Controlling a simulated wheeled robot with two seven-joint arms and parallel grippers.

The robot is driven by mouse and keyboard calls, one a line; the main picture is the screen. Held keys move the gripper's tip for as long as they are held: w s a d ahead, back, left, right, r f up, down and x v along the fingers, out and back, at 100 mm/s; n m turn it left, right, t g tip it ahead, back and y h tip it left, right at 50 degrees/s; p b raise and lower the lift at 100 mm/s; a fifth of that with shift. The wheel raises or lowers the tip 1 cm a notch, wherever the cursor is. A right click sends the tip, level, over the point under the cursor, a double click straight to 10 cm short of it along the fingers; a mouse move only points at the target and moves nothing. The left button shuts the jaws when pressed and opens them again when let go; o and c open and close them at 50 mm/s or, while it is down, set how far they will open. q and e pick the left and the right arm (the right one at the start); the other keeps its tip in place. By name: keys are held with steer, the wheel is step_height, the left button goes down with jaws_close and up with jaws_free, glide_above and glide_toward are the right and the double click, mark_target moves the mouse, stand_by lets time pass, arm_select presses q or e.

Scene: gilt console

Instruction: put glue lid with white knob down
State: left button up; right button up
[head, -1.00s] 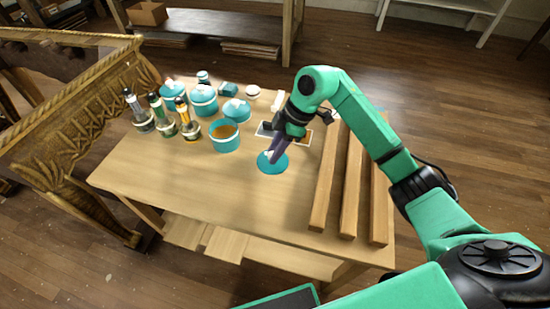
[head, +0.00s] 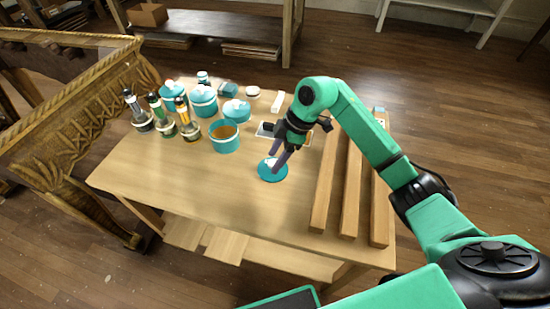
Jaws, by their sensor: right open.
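The teal glue lid (head: 267,176) lies flat on the wooden table, to the right of and in front of the open glue pot (head: 225,140). Its white knob (head: 269,162) shows between and beside the fingers. My right gripper (head: 276,167) is open, its fingers pointing down around the knob; whether they touch it I cannot tell. The open pot holds amber glue. My left gripper is not in view.
Several lidded teal pots (head: 203,100) and brush jars (head: 187,129) stand at the table's back left. Long wooden bars (head: 350,185) lie along the right side. A flat card (head: 266,130) lies behind the gripper. The table's front left is clear.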

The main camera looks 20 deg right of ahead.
steer(key=v, duration=1.1)
steer(key=shift+p, duration=0.4)
steer(key=shift+d+r, duration=0.1)
